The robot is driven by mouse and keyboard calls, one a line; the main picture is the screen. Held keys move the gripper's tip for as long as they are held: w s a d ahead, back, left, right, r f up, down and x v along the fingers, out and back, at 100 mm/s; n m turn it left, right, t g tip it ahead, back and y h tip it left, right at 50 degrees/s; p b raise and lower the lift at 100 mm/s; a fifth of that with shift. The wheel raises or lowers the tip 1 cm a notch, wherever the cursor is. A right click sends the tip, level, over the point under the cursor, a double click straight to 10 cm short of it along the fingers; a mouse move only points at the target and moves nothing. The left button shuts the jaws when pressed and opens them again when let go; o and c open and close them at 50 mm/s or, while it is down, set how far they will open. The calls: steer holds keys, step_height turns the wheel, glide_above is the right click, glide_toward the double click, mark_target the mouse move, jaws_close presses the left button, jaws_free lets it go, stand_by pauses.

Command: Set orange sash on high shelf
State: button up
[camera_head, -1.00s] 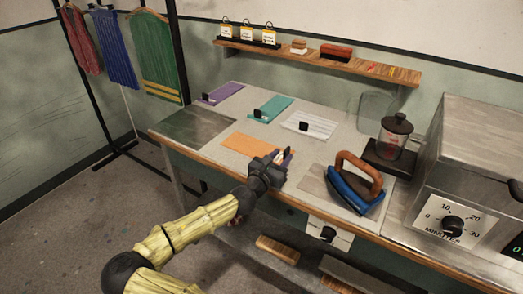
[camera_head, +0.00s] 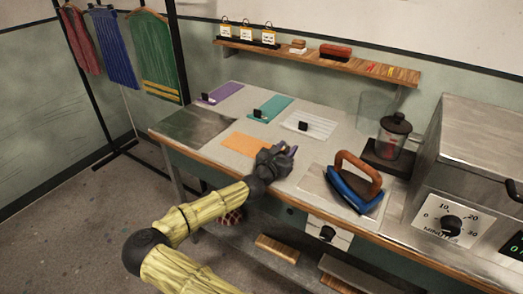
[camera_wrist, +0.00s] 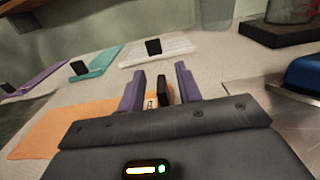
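The orange sash (camera_head: 240,144) lies flat on the table near its front edge. In the wrist view the sash (camera_wrist: 62,122) spreads to the left of and below my fingers. My gripper (camera_head: 288,152) is low over the sash's right end. In the wrist view my gripper (camera_wrist: 160,88) has its two purple fingers apart. A black upright clip (camera_wrist: 164,90) stands between them, with a gap visible on each side. The wall shelf (camera_head: 345,66) is above the back of the table.
Purple (camera_head: 218,93), teal (camera_head: 270,109) and white (camera_head: 310,125) strips with black clips lie behind the sash. A blue iron (camera_head: 352,190) stands to the right, beside a glass jar (camera_head: 392,140) and a metal box (camera_head: 475,165). The shelf holds cards, small blocks and a red item (camera_head: 337,51).

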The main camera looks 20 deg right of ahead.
steer(key=shift+d, duration=0.1)
jaws_close()
steer(key=shift+r, duration=0.1)
stand_by(0.3)
step_height(320, 180, up, 10)
steer(key=shift+f+p, duration=0.1)
steer(key=shift+p, duration=0.2)
stand_by(0.5)
